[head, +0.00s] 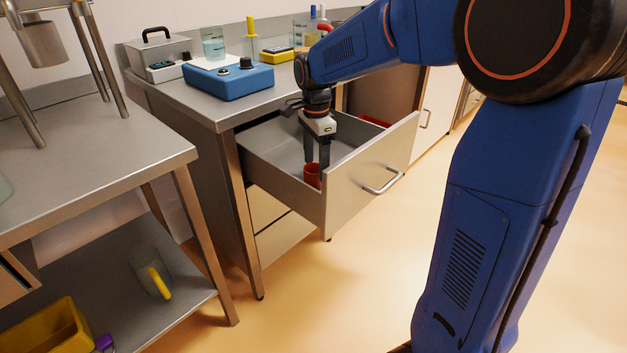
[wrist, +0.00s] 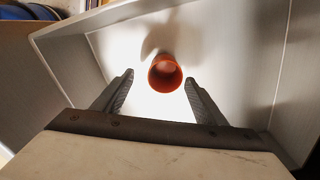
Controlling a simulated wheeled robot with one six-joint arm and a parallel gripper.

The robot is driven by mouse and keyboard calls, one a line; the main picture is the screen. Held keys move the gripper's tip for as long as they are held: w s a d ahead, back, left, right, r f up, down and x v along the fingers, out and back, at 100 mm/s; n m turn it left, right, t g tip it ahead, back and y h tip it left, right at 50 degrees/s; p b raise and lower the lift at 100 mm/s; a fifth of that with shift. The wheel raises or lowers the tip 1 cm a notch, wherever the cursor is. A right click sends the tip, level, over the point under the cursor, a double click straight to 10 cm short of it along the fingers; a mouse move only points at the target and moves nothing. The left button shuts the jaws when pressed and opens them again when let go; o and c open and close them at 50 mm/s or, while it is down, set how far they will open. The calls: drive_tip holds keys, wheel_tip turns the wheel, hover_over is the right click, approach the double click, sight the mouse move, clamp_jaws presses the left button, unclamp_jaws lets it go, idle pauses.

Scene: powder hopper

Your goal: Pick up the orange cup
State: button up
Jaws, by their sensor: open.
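The orange cup (head: 312,175) stands in the open drawer (head: 352,185), close to the inside of its front panel. In the wrist view the cup (wrist: 165,74) is seen from above, its round mouth toward the camera, a little beyond the fingertips and between their lines. My gripper (head: 318,168) reaches down into the drawer, fingers pointing down at the cup. In the head view a finger hides part of the cup.
The drawer walls (wrist: 120,12) rise around the gripper. Above stands a counter (head: 190,95) with a blue device (head: 228,80), a glass beaker (head: 213,43) and a yellow-topped item (head: 251,40). A steel table (head: 90,150) stands at left.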

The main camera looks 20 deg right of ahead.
sight(313, 177)
drive_tip(key=shift+w+a+f, duration=0.15)
drive_tip(key=shift+f, duration=1.35)
drive_tip(key=shift+w+a+f, duration=0.15)
drive_tip(key=shift+f, duration=1.3)
drive_tip(key=c, duration=1.1)
